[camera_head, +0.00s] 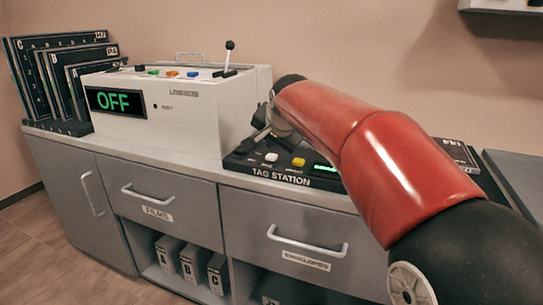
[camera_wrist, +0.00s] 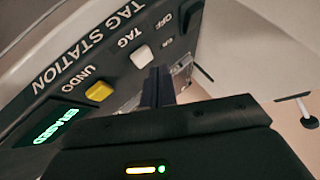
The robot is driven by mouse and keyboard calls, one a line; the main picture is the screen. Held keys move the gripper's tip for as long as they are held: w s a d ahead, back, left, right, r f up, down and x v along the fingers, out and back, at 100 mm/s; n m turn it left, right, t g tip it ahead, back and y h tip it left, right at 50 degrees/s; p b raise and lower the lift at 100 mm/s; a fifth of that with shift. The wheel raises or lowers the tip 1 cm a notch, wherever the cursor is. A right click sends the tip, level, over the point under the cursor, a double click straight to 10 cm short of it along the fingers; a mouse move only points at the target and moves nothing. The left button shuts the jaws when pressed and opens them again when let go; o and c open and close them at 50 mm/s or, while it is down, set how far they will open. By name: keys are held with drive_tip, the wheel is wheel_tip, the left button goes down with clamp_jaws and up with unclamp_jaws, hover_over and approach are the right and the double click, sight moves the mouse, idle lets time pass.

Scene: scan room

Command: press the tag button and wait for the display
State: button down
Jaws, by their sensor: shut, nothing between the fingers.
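The black tag station (camera_head: 240,166) sits on the counter, partly hidden by my arm in the head view. Its white button (camera_head: 271,157) is labelled TAG in the wrist view (camera_wrist: 141,56). A yellow button (camera_head: 298,162), labelled UNDO in the wrist view (camera_wrist: 99,91), lies beside it. The small display (camera_wrist: 55,127) shows green lettering that seems to read ERASED; only part of it shows in the head view (camera_head: 323,170). My gripper (camera_wrist: 158,72) is shut and empty, its fingertips close beside the white button in the wrist view. I cannot tell whether they touch the panel.
A white box machine (camera_head: 180,125) left of the station has a display reading OFF (camera_head: 115,101), coloured buttons and a lever (camera_head: 229,58). A rack of lettered dark plates (camera_head: 62,75) stands at far left. The grey cabinet (camera_head: 70,165) below has drawers with protruding handles.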

sight(272, 158)
drive_tip(key=shift+f+b, duration=0.3)
drive_tip(key=shift+f, duration=0.15)
drive_tip(key=shift+f+b, duration=0.4)
drive_tip(key=shift+f, duration=0.15)
idle(0.9)
drive_tip(key=shift+r, duration=0.15)
drive_tip(key=shift+r+p, duration=0.85)
wheel_tip(272, 158, up, 5)
drive_tip(key=p, duration=0.4)
idle(0.4)
